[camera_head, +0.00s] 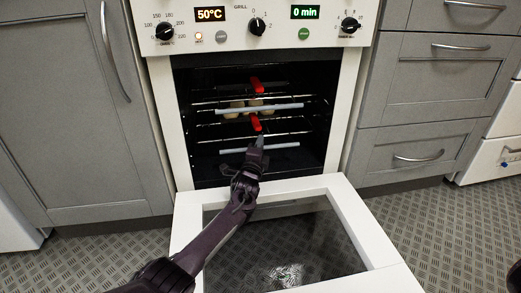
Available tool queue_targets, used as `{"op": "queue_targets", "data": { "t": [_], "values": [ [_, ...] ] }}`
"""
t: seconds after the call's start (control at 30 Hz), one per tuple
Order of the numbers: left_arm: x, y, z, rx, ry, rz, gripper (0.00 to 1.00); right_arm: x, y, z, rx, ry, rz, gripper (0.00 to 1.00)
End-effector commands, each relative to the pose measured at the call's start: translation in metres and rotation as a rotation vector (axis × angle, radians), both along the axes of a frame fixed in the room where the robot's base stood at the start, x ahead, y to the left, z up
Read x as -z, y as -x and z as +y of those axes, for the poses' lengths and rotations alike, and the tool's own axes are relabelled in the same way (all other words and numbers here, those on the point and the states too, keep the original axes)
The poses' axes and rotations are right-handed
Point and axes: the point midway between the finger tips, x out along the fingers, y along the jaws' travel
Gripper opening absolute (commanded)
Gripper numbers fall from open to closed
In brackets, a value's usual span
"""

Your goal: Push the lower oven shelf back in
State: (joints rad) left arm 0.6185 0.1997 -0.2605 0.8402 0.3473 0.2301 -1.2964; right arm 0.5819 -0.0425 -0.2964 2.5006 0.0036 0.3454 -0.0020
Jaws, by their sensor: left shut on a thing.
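The oven (182,130) stands open, with its door (335,190) folded down in front. The lower oven shelf (285,147) shows as a pale grey front bar low in the dark cavity. My left gripper (260,142) reaches in over the door and is shut at the middle of this bar, hiding part of it. A red piece (255,122) shows just above the fingertips. The upper shelf (285,107) has a similar grey bar, with another red piece (257,85) above it and pale round items (236,107) behind it. My right gripper is not in view.
The control panel (280,28) above has knobs and displays reading 50°C and 0 min. Grey cabinets stand left (70,110) and right (430,80). The door's glass lies below my left arm.

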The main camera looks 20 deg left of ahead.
Motion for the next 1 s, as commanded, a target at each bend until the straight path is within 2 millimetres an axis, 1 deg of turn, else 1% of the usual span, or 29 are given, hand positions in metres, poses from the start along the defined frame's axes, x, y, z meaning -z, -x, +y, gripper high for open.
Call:
{"op": "queue_targets", "data": {
  "t": [0.47,0.5,0.63,0.9,1.0],
  "values": [
    [-0.0012,-0.0024,0.0037,-0.003,0.000,0.002,0.00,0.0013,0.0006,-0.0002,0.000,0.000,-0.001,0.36],
    [-0.0015,-0.0025,0.0039,-0.004,0.000,0.001,0.17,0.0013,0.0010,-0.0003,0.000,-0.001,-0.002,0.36],
    [-0.0010,-0.0023,0.0029,-0.002,0.000,0.001,0.34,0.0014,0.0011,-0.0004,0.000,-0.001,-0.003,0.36],
    [0.0001,-0.0013,0.0013,0.000,-0.001,0.001,0.35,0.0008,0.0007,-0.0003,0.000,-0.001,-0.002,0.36],
    [-0.0004,0.0033,0.0000,0.001,-0.001,0.002,0.35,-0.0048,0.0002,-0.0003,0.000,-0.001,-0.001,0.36]
  ]
}}
